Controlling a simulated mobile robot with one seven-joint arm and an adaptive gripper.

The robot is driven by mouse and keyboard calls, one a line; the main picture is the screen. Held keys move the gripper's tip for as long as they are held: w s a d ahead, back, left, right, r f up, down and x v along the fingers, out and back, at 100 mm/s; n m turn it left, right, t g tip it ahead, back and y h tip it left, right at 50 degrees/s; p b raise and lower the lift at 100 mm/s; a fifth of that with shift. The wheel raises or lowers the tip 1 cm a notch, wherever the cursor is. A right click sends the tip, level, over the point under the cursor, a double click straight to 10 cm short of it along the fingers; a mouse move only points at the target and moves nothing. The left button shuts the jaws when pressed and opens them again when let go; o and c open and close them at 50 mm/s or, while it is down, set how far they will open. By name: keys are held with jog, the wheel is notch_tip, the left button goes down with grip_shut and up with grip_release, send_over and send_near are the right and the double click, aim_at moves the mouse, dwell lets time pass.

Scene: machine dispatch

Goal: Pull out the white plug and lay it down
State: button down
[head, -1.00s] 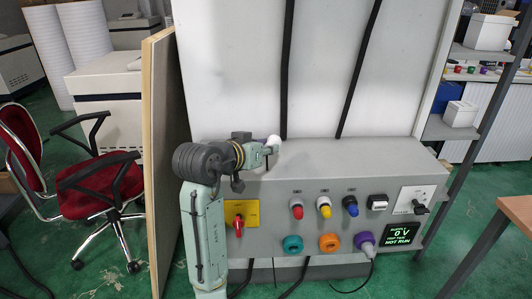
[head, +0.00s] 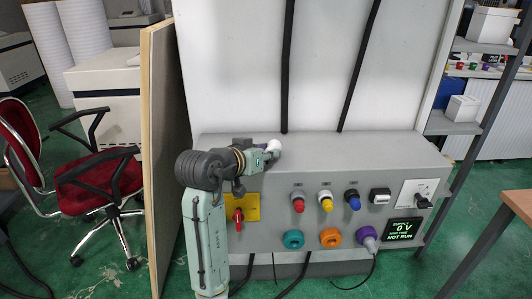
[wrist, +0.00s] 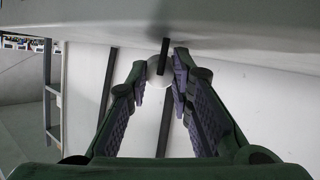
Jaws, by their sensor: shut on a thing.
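The white plug (head: 274,143) is at the tip of my gripper (head: 270,151), at the top of the grey console (head: 330,155). In the wrist view, the round white plug (wrist: 155,80) sits between the fingertips of my gripper (wrist: 160,76), which is shut on it. A dark strip crosses in front of it there; I cannot tell whether it is part of the plug. The plug's lower side is hidden, and I cannot tell whether it touches the console top.
The console front has red, yellow and blue buttons (head: 325,201), a red rotary switch (head: 238,215), teal and orange sockets, and a purple plug (head: 366,238) with a cable. A wooden panel (head: 165,150) stands left. The console top right of my gripper is clear.

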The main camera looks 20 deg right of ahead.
jog(key=shift+f, duration=0.15)
jog(key=c, duration=1.3)
grip_release()
jog(key=shift+c, duration=0.2)
jog(key=shift+a, duration=0.1)
